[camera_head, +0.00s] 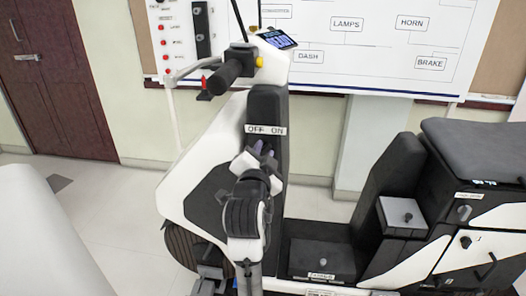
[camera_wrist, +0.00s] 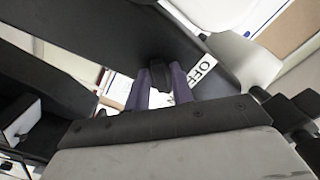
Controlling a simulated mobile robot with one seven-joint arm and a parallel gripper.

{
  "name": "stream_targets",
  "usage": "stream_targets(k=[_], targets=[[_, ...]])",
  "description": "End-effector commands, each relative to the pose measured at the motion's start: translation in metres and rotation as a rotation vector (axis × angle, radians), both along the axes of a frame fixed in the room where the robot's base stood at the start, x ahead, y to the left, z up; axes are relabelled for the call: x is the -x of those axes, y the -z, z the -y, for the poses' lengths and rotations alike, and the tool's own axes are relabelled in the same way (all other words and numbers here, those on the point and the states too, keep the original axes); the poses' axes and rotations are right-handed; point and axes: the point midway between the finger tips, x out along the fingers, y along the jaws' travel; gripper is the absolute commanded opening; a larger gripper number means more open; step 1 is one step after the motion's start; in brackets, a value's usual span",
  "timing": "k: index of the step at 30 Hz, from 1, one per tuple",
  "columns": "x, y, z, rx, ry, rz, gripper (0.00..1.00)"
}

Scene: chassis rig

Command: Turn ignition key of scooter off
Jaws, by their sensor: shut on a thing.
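The scooter (camera_head: 195,160) stands in the middle of the head view, with a dark panel (camera_head: 268,106) below its handlebar. A white label (camera_head: 266,130) on the panel reads OFF on the left and ON on the right. My gripper (camera_head: 262,148) is just below the label. In the wrist view, my gripper (camera_wrist: 160,88) is shut on the ignition key (camera_wrist: 158,70), a small dark piece between the two fingertips. The OFF end of the label (camera_wrist: 204,70) shows beside the right finger; the ON end is mostly covered. The key is hidden in the head view, and its exact angle is unclear.
The handlebar grip (camera_head: 228,76) and a red lever stand above and left of my gripper. A whiteboard (camera_head: 375,45) hangs behind. Open floor (camera_head: 110,215) lies at the left.

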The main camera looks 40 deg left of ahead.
Motion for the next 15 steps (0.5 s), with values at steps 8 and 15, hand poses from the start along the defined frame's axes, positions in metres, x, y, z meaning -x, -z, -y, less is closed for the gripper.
stream_targets(k=[8,15], targets=[[-0.0009,-0.0018,0.0010,0.226,0.002,0.138,0.01],[-0.0012,-0.0015,0.0013,0.409,0.002,0.249,0.01]])
